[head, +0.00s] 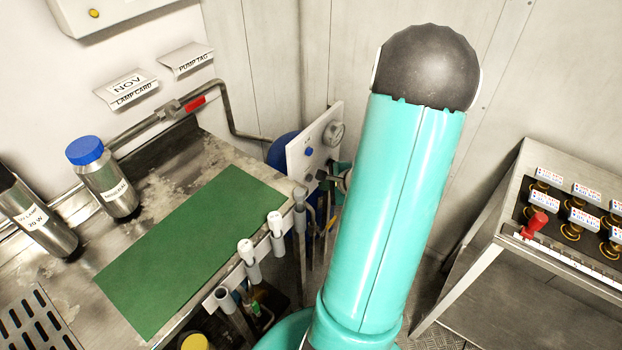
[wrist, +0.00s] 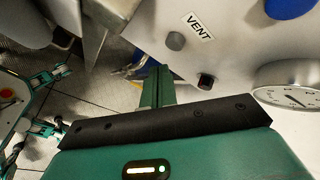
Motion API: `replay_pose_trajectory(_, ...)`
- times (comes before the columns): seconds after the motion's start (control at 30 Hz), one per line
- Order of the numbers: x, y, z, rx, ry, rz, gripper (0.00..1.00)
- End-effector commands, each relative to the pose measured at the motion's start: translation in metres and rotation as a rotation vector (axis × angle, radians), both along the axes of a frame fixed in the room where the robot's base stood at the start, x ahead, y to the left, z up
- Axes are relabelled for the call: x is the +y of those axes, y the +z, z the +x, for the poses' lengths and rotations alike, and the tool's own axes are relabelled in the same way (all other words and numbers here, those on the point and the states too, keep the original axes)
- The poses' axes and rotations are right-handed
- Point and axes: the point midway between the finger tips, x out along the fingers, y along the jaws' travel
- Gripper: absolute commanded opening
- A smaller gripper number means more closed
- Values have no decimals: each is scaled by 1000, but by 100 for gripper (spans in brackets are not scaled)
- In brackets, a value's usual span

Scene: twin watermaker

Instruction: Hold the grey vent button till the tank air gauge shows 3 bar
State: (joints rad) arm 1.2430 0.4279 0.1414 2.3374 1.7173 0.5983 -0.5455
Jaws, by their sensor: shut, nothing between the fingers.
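The grey vent button (wrist: 176,41) sits on the pale panel beside the VENT label (wrist: 199,26) in the wrist view. My gripper (wrist: 158,72) is shut and empty, its green fingertips just below the button in that picture, with a small gap between them. The round white gauge (wrist: 290,88) is at the right, seen at a steep slant; its dark needle shows but its reading is not legible. In the head view the gauge (head: 333,133) stands at the panel's (head: 299,165) upper right edge. My arm hides most of my gripper there.
A black knob (wrist: 205,81) and a blue round part (wrist: 290,8) are also on the panel. A sloped console with a red lever (head: 535,223) stands right.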

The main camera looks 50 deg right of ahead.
Motion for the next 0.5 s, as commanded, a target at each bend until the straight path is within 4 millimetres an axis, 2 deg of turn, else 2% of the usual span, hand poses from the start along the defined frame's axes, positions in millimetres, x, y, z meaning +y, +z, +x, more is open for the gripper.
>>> replay_pose_trajectory(0.33, -3, 0, -32, 0, -2, 1, 0)
replay_pose_trajectory(0.5, -3, 0, -39, -1, -1, 2, 0)
